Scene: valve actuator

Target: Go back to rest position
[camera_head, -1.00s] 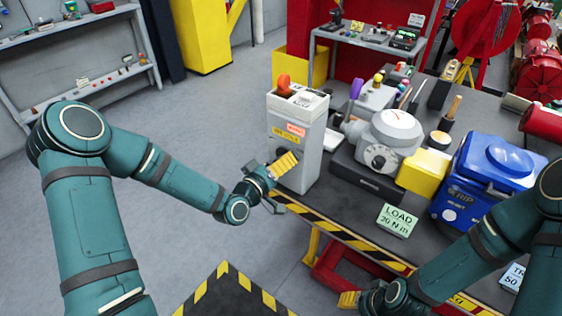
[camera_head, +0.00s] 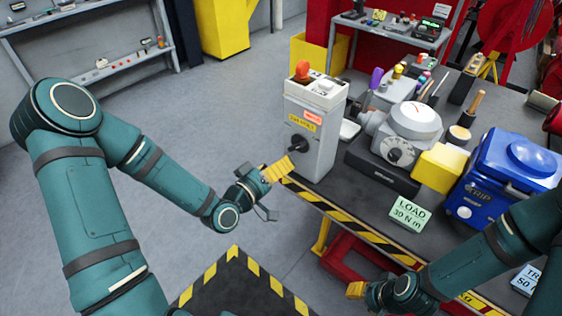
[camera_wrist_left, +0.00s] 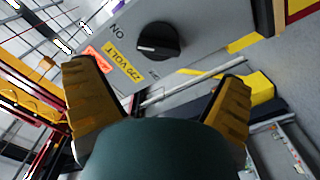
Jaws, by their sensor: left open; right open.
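My left gripper (camera_head: 280,190) is open and empty, in front of and a little below the grey switch box (camera_head: 312,135). A gap shows between its fingers and the black knob (camera_head: 298,143) on the box's front. In the left wrist view the two yellow-padded fingers are spread wide, with the knob (camera_wrist_left: 158,40) and the yellow voltage label (camera_wrist_left: 124,62) beyond them. My right gripper (camera_head: 357,291) is low at the bottom, in front of the bench edge. It shows small and partly hidden by its own wrist, is open, and no object shows in it.
The dark bench (camera_head: 375,203) with its striped edge carries a dial gauge unit (camera_head: 408,125), a yellow block (camera_head: 437,167), a blue case (camera_head: 500,175) and a green load sign (camera_head: 408,213). A red frame (camera_head: 350,262) is below. Floor left of the bench is clear.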

